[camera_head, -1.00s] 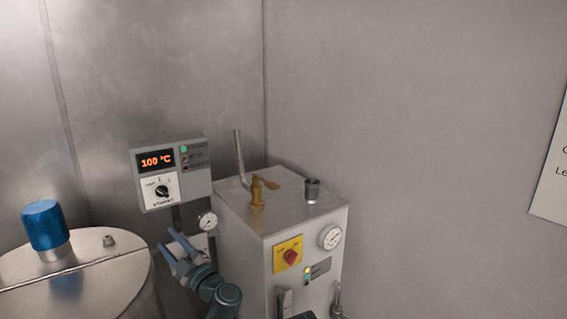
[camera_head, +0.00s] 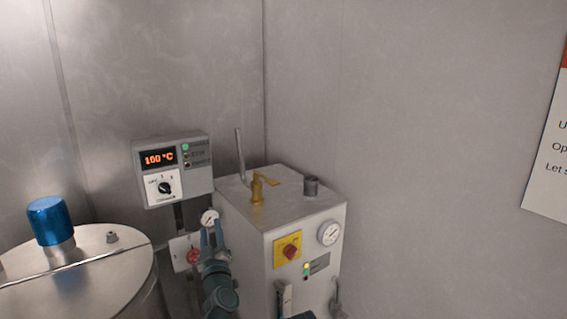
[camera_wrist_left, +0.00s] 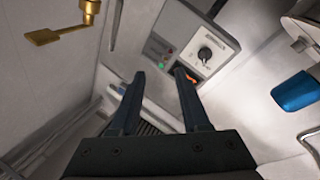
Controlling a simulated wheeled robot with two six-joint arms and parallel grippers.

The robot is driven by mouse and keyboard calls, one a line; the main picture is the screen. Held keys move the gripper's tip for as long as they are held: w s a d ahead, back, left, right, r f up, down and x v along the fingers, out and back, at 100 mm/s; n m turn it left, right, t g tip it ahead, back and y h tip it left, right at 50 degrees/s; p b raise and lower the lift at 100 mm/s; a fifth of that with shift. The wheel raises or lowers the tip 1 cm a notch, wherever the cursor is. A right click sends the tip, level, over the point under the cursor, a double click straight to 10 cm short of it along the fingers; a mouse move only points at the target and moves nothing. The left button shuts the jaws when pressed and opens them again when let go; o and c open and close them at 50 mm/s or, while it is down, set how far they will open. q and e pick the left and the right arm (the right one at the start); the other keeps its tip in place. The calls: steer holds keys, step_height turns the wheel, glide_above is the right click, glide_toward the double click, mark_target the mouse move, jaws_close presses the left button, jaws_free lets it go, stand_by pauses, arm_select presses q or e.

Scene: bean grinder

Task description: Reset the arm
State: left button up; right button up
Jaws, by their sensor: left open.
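My left gripper (camera_head: 212,236) is in the lower middle of the head view, in front of the left side of the grey machine box (camera_head: 305,215). Its fingers point up, below the grey control unit (camera_head: 172,172) with the 100 °C display. In the left wrist view the two fingers of the left gripper (camera_wrist_left: 160,95) are apart with nothing between them. The control unit (camera_wrist_left: 205,45) shows beyond the fingertips there.
The box carries a brass valve (camera_head: 258,190), a dial gauge (camera_head: 329,232) and a red knob on a yellow plate (camera_head: 289,250). A steel vessel (camera_head: 95,285) with a blue cap (camera_head: 49,220) stands at left. A red knob (camera_head: 193,256) sits beside my gripper.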

arm_select(q)
steer(key=s+d+f+m+g+h, duration=0.2)
steer(key=d+f+m+g+h, duration=0.65)
steer(key=f, duration=0.65)
steer(key=s+a+f+m+g+y, duration=0.1)
steer(key=s+a+f+g, duration=0.1)
steer(key=s+f+g, duration=0.55)
steer(key=s+a+f+m+g+y, duration=0.1)
steer(key=s+a+f+g, duration=0.3)
steer(key=s, duration=0.7)
steer(key=s+d+m+y, duration=0.1)
steer(key=s+d, duration=0.2)
steer(key=d, duration=0.2)
steer(key=s+d+m+y, duration=0.1)
steer(key=s+d+m, duration=0.1)
steer(key=d, duration=0.4)
steer(key=shift+s+d+f, duration=0.3)
steer(key=shift+s+f, duration=0.05)
steer(key=shift+s, duration=0.5)
steer(key=shift+m, duration=0.25)
